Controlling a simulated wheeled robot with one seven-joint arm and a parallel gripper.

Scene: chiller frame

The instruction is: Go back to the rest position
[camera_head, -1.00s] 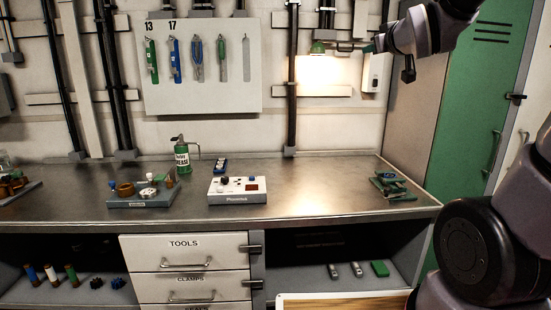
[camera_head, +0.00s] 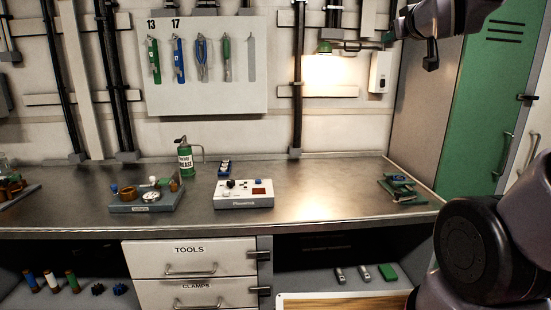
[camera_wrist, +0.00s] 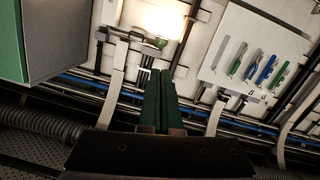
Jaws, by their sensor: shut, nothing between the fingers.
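My gripper (camera_head: 389,36) is at the upper right of the head view, raised in front of the wall near the lit lamp. In the wrist view its two dark green fingers (camera_wrist: 158,102) lie together with nothing between them. The gripper is clear of the workbench (camera_head: 320,185) and of everything on it. Part of my arm is cut off by the top edge of the head view.
A green lamp (camera_head: 325,48) and a white wall box (camera_head: 380,72) are close to my gripper in the picture. A tool board (camera_head: 205,95) hangs left. A green locker (camera_head: 485,110) stands right. The bench bears a grease can (camera_head: 185,158) and a white control box (camera_head: 243,201).

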